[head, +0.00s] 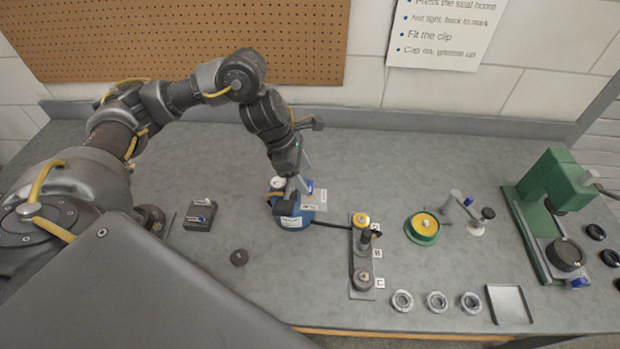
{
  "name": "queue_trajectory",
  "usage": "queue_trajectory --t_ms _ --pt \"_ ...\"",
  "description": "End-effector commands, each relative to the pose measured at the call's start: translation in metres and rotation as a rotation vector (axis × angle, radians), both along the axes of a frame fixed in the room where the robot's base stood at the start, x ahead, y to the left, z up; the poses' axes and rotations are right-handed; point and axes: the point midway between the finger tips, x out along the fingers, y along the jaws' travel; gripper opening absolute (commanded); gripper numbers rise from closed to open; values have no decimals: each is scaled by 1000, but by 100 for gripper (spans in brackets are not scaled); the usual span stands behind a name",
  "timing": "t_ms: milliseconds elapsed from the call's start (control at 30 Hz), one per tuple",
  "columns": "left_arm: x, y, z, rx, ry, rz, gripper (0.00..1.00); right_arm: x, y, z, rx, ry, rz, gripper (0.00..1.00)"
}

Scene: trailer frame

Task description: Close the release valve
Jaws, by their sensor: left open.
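A blue round unit (292,219) with a white-faced gauge (278,183) stands near the middle of the bench. A black hose (332,226) leads from it to the right. A small blue part (310,186), possibly the release valve, shows at its right side beside a light label plate (316,198). I cannot tell how the valve is set. My left gripper (297,188) reaches down over the top of the blue unit. It is open, its fingers close to the unit; they hide part of it, and I cannot tell if they touch it. My right gripper is not in view.
A metal strip with posts (356,270) stands right of the unit. Further right are a green-and-yellow round fixture (423,225), a green press (547,195), several metal rings (402,300) and a tray (509,305). A dark block (200,215) and dark puck (239,257) lie left. The bench's back is clear.

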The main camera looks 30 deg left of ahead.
Motion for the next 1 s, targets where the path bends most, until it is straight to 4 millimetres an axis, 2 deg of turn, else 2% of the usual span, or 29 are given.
queue_trajectory --t_ms 200,567,900,933,967,1000 --pt "4 -9 -21 -2 1 -2 60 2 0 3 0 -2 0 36" --pt "5 -10 -25 0 -2 -1 60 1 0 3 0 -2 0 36" --pt "6 -10 -25 0 -3 -1 16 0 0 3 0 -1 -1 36" --pt "6 -22 -24 -2 -4 -7 15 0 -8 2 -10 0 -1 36" --pt "6 -17 -24 -1 -3 -3 15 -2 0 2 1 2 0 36" --pt "6 -15 -24 -1 -3 -2 15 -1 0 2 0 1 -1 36"
